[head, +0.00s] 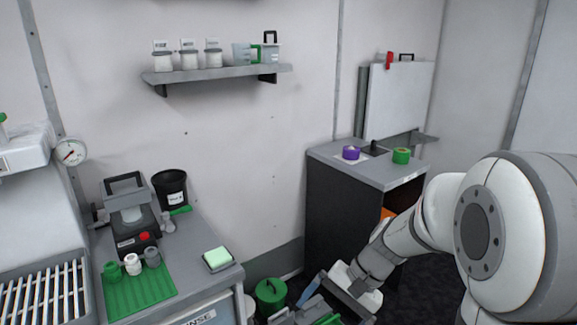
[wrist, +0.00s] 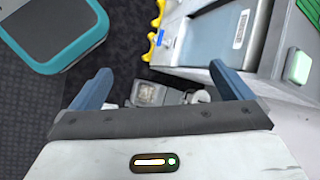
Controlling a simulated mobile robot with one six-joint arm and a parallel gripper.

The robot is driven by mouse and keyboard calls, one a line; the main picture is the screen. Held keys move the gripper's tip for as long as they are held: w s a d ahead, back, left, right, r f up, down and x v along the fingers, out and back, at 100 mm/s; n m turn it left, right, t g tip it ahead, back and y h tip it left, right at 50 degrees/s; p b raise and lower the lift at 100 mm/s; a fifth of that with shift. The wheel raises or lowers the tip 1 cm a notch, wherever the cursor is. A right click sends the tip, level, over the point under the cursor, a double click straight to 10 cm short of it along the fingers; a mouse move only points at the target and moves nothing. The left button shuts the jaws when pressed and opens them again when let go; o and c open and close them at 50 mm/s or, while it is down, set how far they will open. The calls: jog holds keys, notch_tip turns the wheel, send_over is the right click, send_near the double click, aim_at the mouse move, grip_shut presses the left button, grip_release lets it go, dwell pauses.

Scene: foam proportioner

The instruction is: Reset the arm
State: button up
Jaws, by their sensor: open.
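My gripper (head: 340,292) is low in the head view, in the gap between the left counter and the dark cabinet. In the wrist view my gripper (wrist: 160,92) shows two blue-grey fingers spread wide apart, with nothing held between them. My white arm reaches in from the right side of the head view and bends downward. Below the fingers, the wrist view shows the dark floor and small unclear items.
The cabinet (head: 345,205) bears purple (head: 351,153) and green (head: 401,156) rolls. A green canister (head: 271,294) stands left of my gripper. A wall shelf (head: 215,73) holds jars.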

jog(key=s+d+r+n+t+h+p, duration=0.2)
jog(key=s+d+r+h+p, duration=0.1)
jog(key=r, duration=0.3)
jog(key=s+d+r+n+t+h+p, duration=0.2)
jog(key=s+d+r+n+h+p, duration=0.1)
jog(key=s+r, duration=0.3)
jog(key=shift+s+d+r+n+h+p, duration=0.3)
jog(key=shift+d+r, duration=0.1)
jog(key=shift+r, duration=0.4)
